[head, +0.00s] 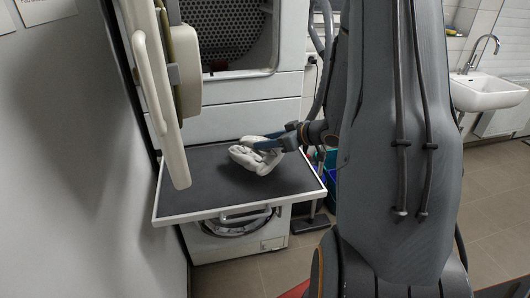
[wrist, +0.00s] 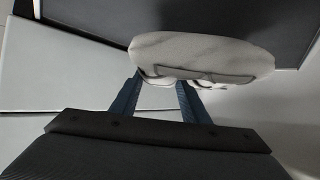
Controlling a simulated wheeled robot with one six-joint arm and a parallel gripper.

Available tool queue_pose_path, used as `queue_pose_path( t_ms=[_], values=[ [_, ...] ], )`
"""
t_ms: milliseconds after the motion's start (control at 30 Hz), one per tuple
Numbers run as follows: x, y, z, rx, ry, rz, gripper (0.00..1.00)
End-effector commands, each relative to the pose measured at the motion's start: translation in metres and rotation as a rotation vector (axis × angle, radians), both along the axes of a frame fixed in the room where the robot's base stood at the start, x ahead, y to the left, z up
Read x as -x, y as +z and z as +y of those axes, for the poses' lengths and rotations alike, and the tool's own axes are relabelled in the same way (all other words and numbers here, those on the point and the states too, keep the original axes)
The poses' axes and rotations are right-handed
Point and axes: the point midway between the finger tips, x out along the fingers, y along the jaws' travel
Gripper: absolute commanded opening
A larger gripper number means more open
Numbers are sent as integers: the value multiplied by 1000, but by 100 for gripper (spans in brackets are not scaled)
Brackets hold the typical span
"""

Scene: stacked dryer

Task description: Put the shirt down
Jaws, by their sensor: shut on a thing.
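The shirt (head: 256,156) is a crumpled, whitish bundle over the dark pull-out shelf (head: 200,178) between the dryer and the washer. It also shows in the wrist view (wrist: 200,55), bunched at the tips of the blue fingers. My gripper (head: 277,142) comes in from the right and is shut on the shirt; in the wrist view its two fingers (wrist: 158,98) reach up to the cloth. The shirt's underside looks close to the shelf surface, but I cannot tell whether it rests on it.
The dryer (head: 250,85) stands above with its drum open. Its door (head: 155,80) hangs open on the left, over the shelf's left side. The washer (head: 235,238) is below. A sink (head: 487,92) is at the far right. The shelf's front and left are bare.

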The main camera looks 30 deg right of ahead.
Motion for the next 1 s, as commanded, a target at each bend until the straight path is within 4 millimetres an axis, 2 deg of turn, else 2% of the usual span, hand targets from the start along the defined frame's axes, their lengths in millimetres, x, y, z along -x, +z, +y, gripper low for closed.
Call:
queue_pose_path(
  t_ms=[400, 800, 833, 933, 1000],
  values=[
    [0, -41, 0, 0, 0, 1, 14],
    [0, -46, 0, 0, -1, 0, 14],
    [0, -46, 0, 1, -1, 1, 45],
    [0, -45, 0, 1, -1, 1, 61],
    [0, -45, 0, 1, -1, 1, 61]
  ],
)
